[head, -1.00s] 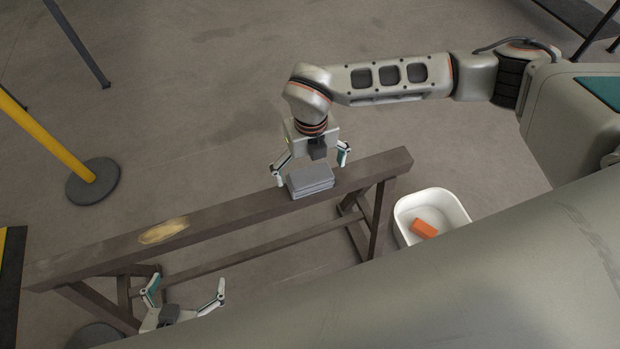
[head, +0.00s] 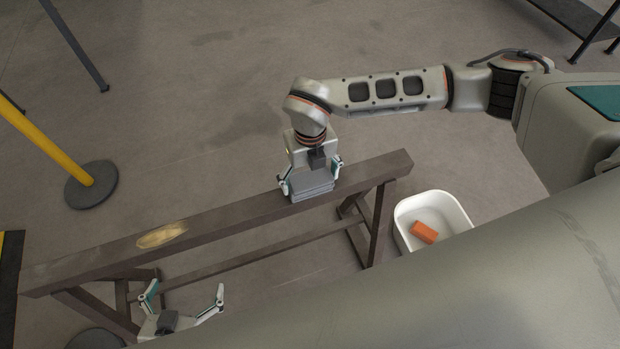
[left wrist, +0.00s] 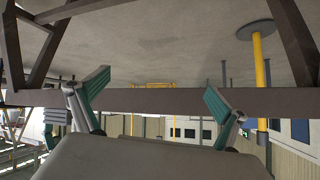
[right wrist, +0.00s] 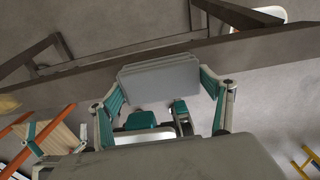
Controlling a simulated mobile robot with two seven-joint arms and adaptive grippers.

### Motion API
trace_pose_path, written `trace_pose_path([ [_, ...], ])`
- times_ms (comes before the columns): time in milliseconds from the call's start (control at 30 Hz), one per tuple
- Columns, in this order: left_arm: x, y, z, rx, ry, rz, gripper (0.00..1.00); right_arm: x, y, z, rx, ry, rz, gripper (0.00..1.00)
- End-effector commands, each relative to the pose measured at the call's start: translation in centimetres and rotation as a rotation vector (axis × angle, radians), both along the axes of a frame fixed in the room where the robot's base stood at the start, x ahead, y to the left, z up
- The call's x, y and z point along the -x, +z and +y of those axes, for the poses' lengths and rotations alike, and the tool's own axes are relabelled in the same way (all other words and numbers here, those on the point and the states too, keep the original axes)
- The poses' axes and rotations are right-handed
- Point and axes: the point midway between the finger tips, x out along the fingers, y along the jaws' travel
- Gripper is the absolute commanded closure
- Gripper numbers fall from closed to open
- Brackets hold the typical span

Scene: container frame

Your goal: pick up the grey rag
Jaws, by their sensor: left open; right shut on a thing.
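The grey rag (head: 312,186) is a folded, layered block on top of the wooden beam, right of its middle. It also shows in the right wrist view (right wrist: 160,82). My right gripper (head: 311,178) is shut on the rag, with one finger at each end of it. The rag still appears to rest on the beam. My left gripper (head: 185,292) is open and empty at the lower left, in front of the beam. In the left wrist view its fingers (left wrist: 155,100) stand wide apart.
The rag lies on a brown trestle beam (head: 230,219) with a pale worn patch (head: 162,235). A white tub (head: 440,205) holding an orange block (head: 424,232) stands on the floor to the right. A yellow post on a dark round base (head: 91,186) stands at left.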

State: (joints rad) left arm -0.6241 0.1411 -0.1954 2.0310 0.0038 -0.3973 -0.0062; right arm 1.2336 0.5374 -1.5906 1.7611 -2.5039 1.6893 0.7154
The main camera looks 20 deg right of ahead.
Motion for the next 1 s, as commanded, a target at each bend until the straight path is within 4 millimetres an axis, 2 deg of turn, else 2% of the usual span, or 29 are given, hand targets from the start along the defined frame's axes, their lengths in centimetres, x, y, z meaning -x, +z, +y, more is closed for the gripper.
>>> trace_pose_path([
  [167,-0.1,0.4,-0.1,0.004,0.000,-0.004,0.01,-0.2,1.9,0.0,-0.001,0.000,-0.005,0.42],
  [267,-0.1,0.7,-0.2,0.007,-0.001,-0.004,0.01,-0.3,3.8,0.0,-0.001,0.001,-0.009,0.42],
  [700,0.4,1.6,-0.6,0.024,0.001,0.004,0.01,-0.2,15.3,0.0,0.000,0.001,-0.009,0.42],
  [833,0.4,1.6,-0.6,0.025,0.001,0.004,0.01,-0.2,17.6,0.0,0.000,0.001,-0.007,0.42],
  [1000,0.5,1.4,-0.6,0.024,0.002,0.009,0.01,-0.1,19.3,0.0,0.000,0.000,-0.005,0.42],
])
